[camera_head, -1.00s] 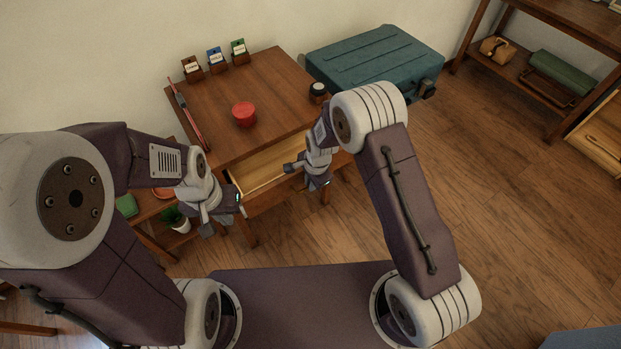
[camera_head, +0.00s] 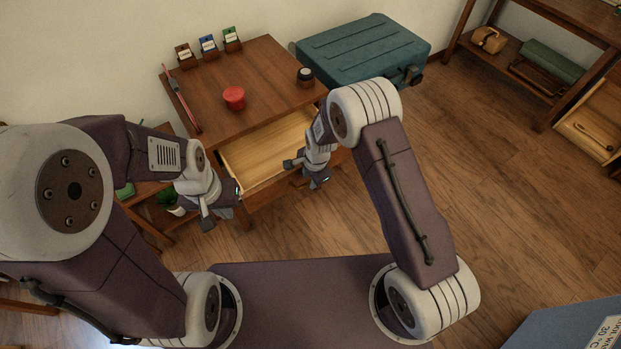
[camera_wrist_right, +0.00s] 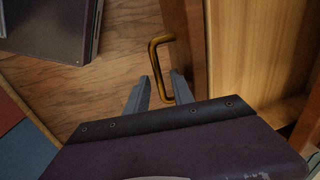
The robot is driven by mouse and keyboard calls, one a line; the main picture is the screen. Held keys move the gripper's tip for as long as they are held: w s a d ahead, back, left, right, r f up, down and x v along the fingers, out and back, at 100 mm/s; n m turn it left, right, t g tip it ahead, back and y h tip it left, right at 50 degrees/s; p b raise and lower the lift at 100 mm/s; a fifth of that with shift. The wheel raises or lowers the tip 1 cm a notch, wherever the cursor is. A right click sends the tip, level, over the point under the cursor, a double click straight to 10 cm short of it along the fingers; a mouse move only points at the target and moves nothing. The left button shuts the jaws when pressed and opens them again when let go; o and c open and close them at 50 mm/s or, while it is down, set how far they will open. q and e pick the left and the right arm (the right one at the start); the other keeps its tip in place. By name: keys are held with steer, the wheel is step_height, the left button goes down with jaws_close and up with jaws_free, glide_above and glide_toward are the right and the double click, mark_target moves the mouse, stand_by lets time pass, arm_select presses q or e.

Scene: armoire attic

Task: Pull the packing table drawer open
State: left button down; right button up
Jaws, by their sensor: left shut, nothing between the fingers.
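The wooden packing table (camera_head: 205,92) stands by the wall with its drawer (camera_head: 262,158) pulled well out, showing an empty pale interior. My right gripper (camera_head: 303,174) is at the drawer front. In the right wrist view, the drawer's brass handle (camera_wrist_right: 157,62) passes between the spread fingers of that gripper (camera_wrist_right: 160,86), with gaps visible beside the bar. One finger is inside the handle loop, the other outside. My left gripper (camera_head: 222,211) is shut and empty, beside the drawer's left front corner. The handle is hidden in the head view.
On the tabletop are a red round container (camera_head: 234,98), a dark jar (camera_head: 305,75), a red rod (camera_head: 181,98) and several small card holders (camera_head: 208,47). A teal case (camera_head: 362,50) stands to the right. Open floor (camera_head: 490,190) lies at right.

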step_height(320, 180, up, 9)
steer(key=s+p, duration=0.1)
steer(key=shift+s+d+p, duration=0.25)
steer(key=shift+d+p, duration=0.05)
steer(key=shift+d, duration=0.15)
steer(key=shift+f, duration=0.1)
